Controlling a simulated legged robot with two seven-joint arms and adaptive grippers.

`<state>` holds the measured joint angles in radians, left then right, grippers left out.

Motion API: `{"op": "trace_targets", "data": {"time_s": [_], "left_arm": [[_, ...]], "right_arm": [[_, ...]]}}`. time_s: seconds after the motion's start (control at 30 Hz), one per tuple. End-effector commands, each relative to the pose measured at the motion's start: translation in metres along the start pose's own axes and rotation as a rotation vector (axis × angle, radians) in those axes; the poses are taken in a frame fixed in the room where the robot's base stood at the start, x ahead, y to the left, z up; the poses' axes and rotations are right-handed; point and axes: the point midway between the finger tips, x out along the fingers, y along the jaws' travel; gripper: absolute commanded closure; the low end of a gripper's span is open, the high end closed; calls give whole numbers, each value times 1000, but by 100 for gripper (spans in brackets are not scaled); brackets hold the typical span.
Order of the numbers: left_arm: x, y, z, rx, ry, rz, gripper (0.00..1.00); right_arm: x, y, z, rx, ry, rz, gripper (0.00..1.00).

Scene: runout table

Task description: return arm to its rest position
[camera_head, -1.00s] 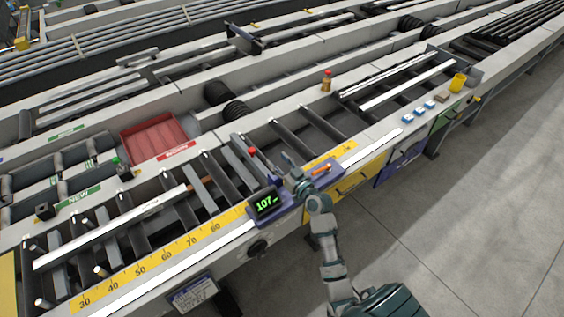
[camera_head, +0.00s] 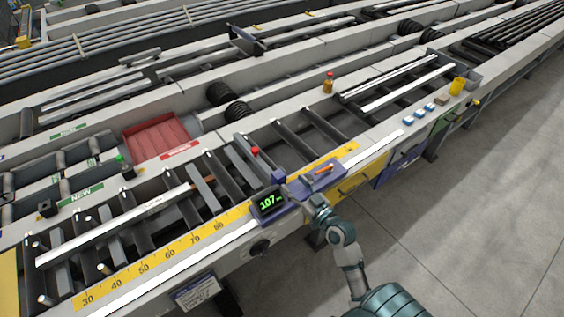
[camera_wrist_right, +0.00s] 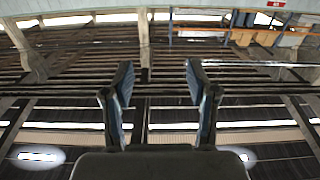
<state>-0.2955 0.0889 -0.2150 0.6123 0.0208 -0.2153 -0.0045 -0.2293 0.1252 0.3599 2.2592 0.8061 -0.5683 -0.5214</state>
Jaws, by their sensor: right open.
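My right arm comes in from the bottom right in the head view, over the table's front edge. Its right gripper (camera_head: 308,192) is beside the display and the blue tray, with the fingers small and hard to make out there. In the right wrist view the right gripper (camera_wrist_right: 157,85) has its two fingers apart with nothing between them. Roof beams and lights show behind the fingers. My left gripper is not in view.
The runout table has a display reading 107 (camera_head: 269,203), a yellow scale (camera_head: 143,268), a blue tray (camera_head: 330,177) with an orange item, and a red bin (camera_head: 160,138). A brown bottle (camera_head: 328,83) and yellow cup (camera_head: 458,86) stand further right. Floor at right is clear.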

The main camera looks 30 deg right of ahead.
Motion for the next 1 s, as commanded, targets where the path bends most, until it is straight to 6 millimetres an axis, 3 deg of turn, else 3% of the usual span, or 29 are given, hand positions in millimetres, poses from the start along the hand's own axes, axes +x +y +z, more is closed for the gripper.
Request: {"op": "trace_targets", "data": {"time_s": [0.27, 0.57, 0.67, 0.77, 0.87, 1.0], "left_arm": [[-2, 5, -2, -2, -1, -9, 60], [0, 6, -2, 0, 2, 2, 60], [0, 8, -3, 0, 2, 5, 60], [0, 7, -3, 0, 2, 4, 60], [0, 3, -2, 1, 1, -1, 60], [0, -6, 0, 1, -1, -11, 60]], "right_arm": [[-7, 12, 4, 8, -2, 2, 42], [-5, -1, 0, -3, -1, 1, 42], [-3, -4, 7, 0, -17, 3, 42], [3, -2, 42, 27, -80, 17, 42], [9, 3, 111, 69, -198, 38, 42], [0, -3, 222, 117, -393, 63, 42]]}}
